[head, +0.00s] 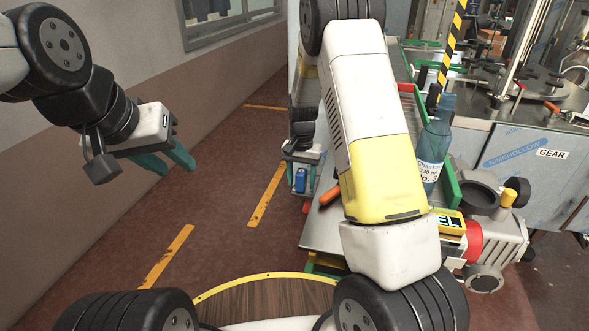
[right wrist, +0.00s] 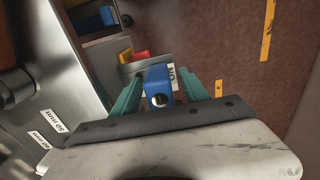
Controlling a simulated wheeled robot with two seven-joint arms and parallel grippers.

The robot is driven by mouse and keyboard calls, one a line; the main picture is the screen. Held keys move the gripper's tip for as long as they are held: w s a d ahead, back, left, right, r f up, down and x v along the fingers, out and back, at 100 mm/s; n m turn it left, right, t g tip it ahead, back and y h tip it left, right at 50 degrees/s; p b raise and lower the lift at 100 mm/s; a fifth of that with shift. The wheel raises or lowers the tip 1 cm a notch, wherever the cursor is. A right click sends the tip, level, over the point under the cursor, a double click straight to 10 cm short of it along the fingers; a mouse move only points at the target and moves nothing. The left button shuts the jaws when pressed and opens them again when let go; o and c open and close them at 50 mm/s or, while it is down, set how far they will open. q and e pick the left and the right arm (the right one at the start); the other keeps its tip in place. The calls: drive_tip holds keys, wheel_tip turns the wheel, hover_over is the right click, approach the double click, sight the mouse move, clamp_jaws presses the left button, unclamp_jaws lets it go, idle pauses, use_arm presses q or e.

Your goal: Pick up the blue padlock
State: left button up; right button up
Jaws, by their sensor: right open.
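The blue padlock (right wrist: 157,82) sits between the two teal fingers of my right gripper (right wrist: 160,92) in the right wrist view, with a visible gap at the fingers. My right gripper is open. In the head view the padlock (head: 300,180) shows as a small blue shape just below my right gripper (head: 301,168), at the left side of the workbench; the fingers are hard to make out there. My left gripper (head: 172,163) hangs in the air at the left, its teal fingers apart and empty.
Yellow and red items (right wrist: 139,56) lie just beyond the padlock. Another blue item (right wrist: 107,16) is further off. The metal workbench (head: 322,225) carries a blue bottle (head: 433,150) and an orange-handled object (head: 330,196). The floor (head: 215,215) on the left is clear.

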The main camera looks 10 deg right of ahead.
drive_tip(key=shift+c, duration=0.4)
clamp_jaws()
drive_tip(key=shift+r, duration=0.1)
